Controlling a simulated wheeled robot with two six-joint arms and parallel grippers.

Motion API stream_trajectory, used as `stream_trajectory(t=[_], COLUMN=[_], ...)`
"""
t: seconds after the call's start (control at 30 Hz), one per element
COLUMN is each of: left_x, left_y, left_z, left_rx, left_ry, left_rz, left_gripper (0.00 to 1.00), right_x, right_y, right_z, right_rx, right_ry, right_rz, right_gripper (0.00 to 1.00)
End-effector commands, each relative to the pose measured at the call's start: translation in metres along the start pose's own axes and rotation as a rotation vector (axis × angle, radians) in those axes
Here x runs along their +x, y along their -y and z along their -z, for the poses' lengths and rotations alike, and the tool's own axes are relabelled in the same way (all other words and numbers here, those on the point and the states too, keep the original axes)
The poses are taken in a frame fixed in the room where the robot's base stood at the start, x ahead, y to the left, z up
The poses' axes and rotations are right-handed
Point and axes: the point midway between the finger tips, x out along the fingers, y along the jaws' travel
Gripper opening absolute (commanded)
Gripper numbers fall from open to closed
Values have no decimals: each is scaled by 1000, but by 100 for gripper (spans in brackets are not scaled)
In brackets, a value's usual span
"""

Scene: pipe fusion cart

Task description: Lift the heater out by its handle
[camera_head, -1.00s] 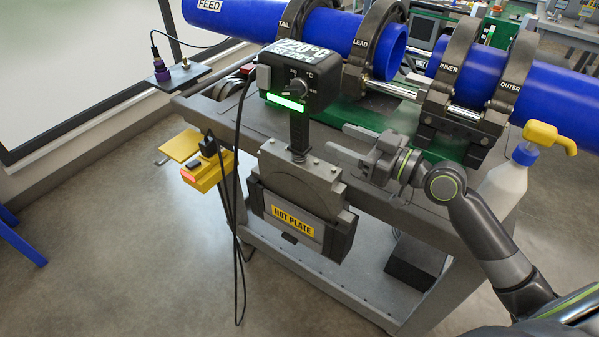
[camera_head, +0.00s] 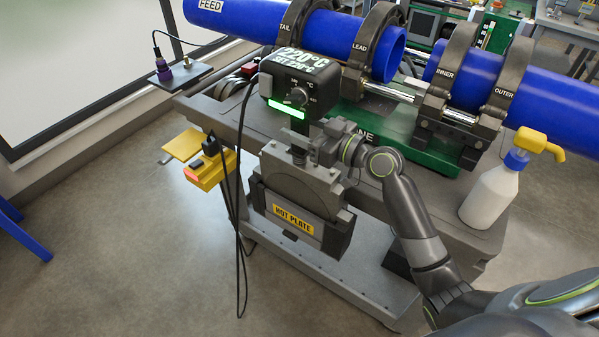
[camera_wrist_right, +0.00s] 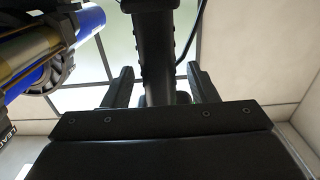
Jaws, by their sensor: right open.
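The heater has a black control head (camera_head: 300,88) with a dial, a lit green strip and a 220°C label. Below the head is its dark upright handle (camera_head: 299,151). Its lower part sits in a grey holster (camera_head: 297,190) marked HOT PLATE on the cart's front side. My right gripper (camera_head: 300,143) is at the handle, just under the head. In the right wrist view its two fingers (camera_wrist_right: 160,88) stand open on either side of the dark handle (camera_wrist_right: 155,45), with gaps visible. My left gripper does not show.
The cart (camera_head: 375,200) carries a clamp frame with blue pipes (camera_head: 530,85) behind the heater. A white bottle with a yellow pump (camera_head: 492,195) stands on the right. A yellow box (camera_head: 207,170) and black cable (camera_head: 240,240) hang at the left.

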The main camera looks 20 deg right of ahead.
Motion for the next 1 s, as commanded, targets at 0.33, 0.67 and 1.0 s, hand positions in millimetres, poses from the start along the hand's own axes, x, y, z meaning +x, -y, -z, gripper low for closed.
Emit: stream_trajectory(t=[0.33,0.67,1.0], left_x=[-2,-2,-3], left_y=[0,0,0], left_z=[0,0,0], left_rx=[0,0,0], left_ry=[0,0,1], left_rz=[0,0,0], left_gripper=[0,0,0], right_x=[7,7,8], right_y=[0,0,2], right_z=[-1,-1,14], right_rx=[-2,-1,-10], right_ry=[1,1,-30], right_rz=[0,0,2], right_gripper=[50,7,0])
